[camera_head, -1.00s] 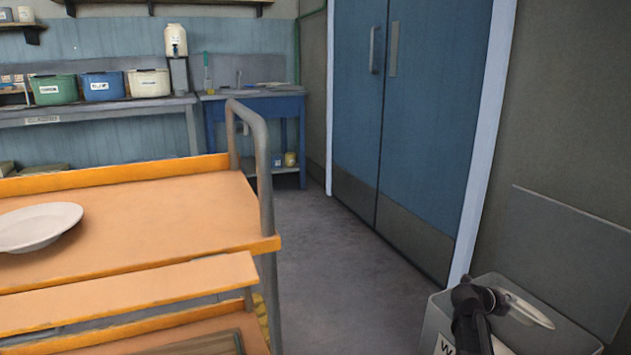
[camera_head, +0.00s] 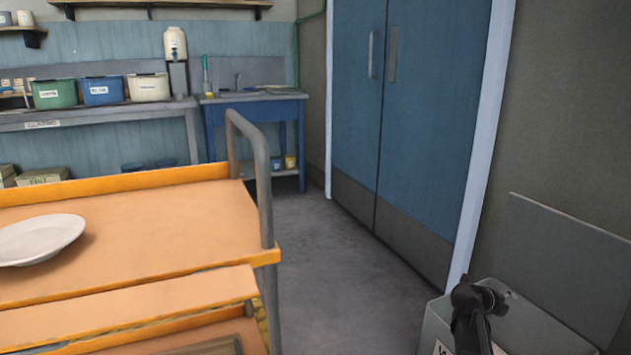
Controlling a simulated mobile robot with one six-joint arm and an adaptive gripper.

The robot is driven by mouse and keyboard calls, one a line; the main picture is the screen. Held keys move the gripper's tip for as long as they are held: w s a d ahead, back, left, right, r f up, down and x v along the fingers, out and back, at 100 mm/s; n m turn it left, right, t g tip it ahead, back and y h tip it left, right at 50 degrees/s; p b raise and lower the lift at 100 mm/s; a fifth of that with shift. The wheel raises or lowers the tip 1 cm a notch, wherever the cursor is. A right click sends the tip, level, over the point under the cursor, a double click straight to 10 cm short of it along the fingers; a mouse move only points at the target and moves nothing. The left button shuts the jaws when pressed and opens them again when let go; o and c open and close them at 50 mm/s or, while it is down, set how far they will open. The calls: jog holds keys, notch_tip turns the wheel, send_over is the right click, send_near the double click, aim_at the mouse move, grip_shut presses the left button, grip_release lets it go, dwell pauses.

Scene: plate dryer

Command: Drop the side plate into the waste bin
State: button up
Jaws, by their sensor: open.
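My gripper (camera_head: 488,298) is open and empty above the grey waste bin (camera_head: 438,318) at the lower right. The pale plate that was between its fingers a second ago is no longer in view. The bin's inside is mostly hidden by its walls and my arm, so I cannot see where that plate lies. The bin has a white label on its front, partly cut off by the picture's lower edge. Its grey lid or panel (camera_head: 565,255) stands raised behind it by the wall.
Another white plate (camera_head: 38,240) lies on the orange trolley (camera_head: 160,215) at the left. The trolley's grey handle (camera_head: 262,175) stands up at its right end. Grey floor (camera_head: 340,255) is clear between trolley and blue double doors (camera_head: 415,130). A blue sink table (camera_head: 250,110) is at the back.

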jog(key=s+r+p, duration=0.2)
jog(key=r+p, duration=1.2)
jog(key=s+r+p, duration=0.2)
jog(key=r+p, duration=1.2)
jog(key=shift+r+m+g, duration=0.4)
dwell(0.4)
jog(key=shift+w, duration=0.15)
dwell(0.6)
